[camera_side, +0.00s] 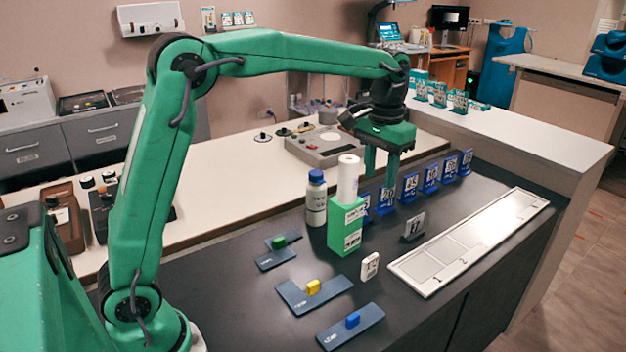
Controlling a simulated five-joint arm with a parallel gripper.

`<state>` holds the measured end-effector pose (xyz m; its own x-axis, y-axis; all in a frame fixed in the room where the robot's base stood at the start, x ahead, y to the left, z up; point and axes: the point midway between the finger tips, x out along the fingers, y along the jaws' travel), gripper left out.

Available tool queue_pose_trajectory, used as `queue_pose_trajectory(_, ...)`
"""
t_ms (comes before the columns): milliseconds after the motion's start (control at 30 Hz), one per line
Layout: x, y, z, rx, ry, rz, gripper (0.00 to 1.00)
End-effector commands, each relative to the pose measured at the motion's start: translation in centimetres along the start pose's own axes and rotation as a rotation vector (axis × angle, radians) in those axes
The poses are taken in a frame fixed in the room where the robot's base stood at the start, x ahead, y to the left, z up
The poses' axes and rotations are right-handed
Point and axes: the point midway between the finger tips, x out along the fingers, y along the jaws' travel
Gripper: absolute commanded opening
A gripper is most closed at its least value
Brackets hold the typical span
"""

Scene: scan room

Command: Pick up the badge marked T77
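A row of several upright badges in blue holders runs across the dark table right of centre, among them one (410,186) and one (430,178). Their markings are too small to read surely, so I cannot tell which is T77. My gripper (380,178) points down over the left end of this row, its two fingers apart and nothing seen between them. The fingers overlap the badges there in the picture; I cannot tell whether they touch. A grey badge (413,227) stands alone in front of the row. A small white tag (369,266) stands further forward.
A green box (345,227) with a white roll (348,180) on top and a white bottle with blue cap (316,200) stand left of my gripper. A white marked tray (470,245) lies right. Blue plates with coloured blocks, one yellow (313,287), lie at front.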

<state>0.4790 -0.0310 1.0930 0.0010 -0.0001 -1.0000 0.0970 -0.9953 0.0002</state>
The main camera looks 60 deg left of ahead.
Motion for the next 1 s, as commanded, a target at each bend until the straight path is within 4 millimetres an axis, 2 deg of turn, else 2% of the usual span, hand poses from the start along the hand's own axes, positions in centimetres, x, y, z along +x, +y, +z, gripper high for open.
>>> queue_pose_trajectory(200,8.4,-0.1,0.2,0.0,-0.011,-0.002,0.38)
queue_pose_trajectory(300,12.1,-0.1,0.2,0.0,-0.009,-0.002,0.38)
queue_pose_trajectory(400,14.8,-0.1,0.1,0.0,-0.006,-0.001,0.38)
queue_pose_trajectory(533,16.6,-0.1,0.0,0.0,-0.003,0.0,0.38)
queue_pose_trajectory(767,17.1,0.0,0.0,0.0,-0.001,0.0,0.38)
queue_pose_trajectory(1000,18.8,0.0,0.0,0.0,-0.004,-0.001,0.38)
